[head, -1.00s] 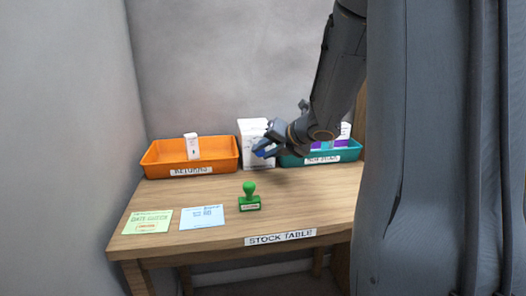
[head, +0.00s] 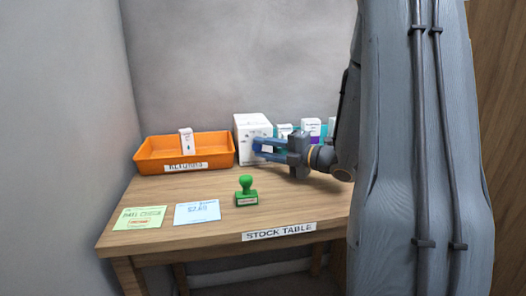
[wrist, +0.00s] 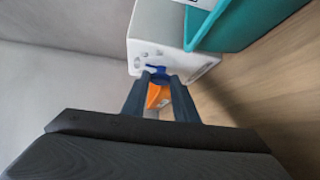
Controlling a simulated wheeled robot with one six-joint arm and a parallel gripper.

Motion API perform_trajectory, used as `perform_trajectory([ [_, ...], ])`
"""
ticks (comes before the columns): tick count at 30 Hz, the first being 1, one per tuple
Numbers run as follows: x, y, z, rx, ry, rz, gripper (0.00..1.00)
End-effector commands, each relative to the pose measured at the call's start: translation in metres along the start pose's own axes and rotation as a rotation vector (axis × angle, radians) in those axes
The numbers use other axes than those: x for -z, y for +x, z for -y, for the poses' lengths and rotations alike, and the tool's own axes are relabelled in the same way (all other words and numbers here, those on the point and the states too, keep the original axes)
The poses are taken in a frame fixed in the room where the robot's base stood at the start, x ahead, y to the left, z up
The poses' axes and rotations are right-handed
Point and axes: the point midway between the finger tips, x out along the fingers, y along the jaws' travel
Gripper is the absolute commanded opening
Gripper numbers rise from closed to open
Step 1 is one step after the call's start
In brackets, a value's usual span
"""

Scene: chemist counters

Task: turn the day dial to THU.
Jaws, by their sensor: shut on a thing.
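A white box (head: 250,130) stands at the back of the table, between the orange and teal trays. In the wrist view its face (wrist: 143,52) carries several small dark marks, too small to read. A small blue knob (wrist: 155,70) shows at that face, between my fingertips; I take it as the day dial. My gripper (head: 258,148) reaches in from the right and is shut on the knob; it also shows in the wrist view (wrist: 155,76). Which day the dial points to cannot be read. The fingers hide part of it.
An orange tray (head: 150,165) holding a small white carton (head: 186,140) is at left. A teal tray (wrist: 232,30) with cartons is behind my arm.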

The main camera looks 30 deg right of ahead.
Motion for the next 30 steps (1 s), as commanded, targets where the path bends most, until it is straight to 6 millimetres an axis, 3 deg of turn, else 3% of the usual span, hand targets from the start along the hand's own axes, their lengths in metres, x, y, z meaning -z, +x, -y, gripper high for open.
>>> perform_trajectory([
  [23,0.0009,0.0003,0.0022,-0.067,0.070,-0.001,0.04],
  [24,0.0009,0.0003,0.0022,-0.067,0.070,-0.001,0.33],
  [26,0.0008,0.0003,0.0022,-0.067,0.070,-0.001,0.43],
  [30,0.0006,0.0003,0.0020,-0.067,0.070,-0.001,0.44],
])
